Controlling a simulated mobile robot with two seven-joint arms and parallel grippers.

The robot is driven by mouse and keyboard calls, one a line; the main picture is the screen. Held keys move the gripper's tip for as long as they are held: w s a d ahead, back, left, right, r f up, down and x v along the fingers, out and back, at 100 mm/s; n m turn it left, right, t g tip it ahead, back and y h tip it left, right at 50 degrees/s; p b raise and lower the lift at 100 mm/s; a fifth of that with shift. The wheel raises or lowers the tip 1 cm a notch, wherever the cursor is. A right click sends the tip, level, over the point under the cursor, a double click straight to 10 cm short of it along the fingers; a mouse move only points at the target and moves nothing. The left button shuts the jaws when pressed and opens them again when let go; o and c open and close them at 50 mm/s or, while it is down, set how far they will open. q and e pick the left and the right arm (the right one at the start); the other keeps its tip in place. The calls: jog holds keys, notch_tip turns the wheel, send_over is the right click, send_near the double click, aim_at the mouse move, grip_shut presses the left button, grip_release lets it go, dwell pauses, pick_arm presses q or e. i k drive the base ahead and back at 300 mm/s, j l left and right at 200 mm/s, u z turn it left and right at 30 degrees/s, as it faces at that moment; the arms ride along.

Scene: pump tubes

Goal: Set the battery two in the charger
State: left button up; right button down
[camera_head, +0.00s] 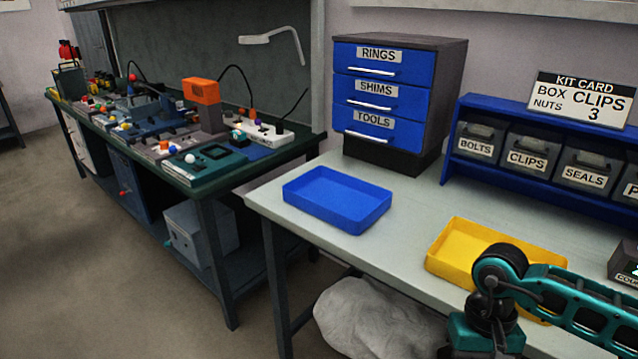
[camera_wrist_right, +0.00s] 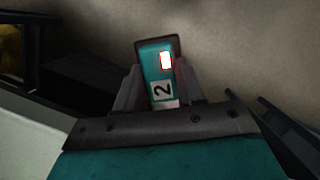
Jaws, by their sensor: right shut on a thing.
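In the right wrist view, my right gripper (camera_wrist_right: 150,92) is shut on battery two (camera_wrist_right: 155,72), a teal block with a dark end, a lit white patch edged in red and a white label reading "2". The gripper's fingers press on both sides of it. In the head view, part of my teal arm shows at the lower right, but the fingertips and the battery do not show there. I cannot tell which item is the charger. My left gripper is not in view.
A green-topped bench (camera_head: 255,172) at left is crowded with devices, including an orange box (camera_head: 201,90). The pale table (camera_head: 405,212) holds a blue tray (camera_head: 337,205), a yellow tray (camera_head: 447,267), a drawer unit (camera_head: 385,90) and a blue bin rack (camera_head: 475,105). Floor at left is clear.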

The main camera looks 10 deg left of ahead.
aim_at(204, 161)
jog(key=i+j, duration=0.15)
jog(key=j, duration=0.25)
jog(key=i+j, duration=0.15)
jog(key=j, duration=0.2)
jog(key=i+j, duration=0.1)
jog(key=j, duration=0.3)
jog(key=i+j, duration=0.15)
jog(key=j, duration=0.2)
jog(key=i+j+u, duration=0.1)
jog(key=j, duration=0.3)
jog(key=i+j, duration=0.2)
jog(key=j, duration=0.15)
jog(key=i+j, duration=0.15)
jog(key=j, duration=0.2)
jog(key=i+j, duration=0.15)
jog(key=j, duration=0.25)
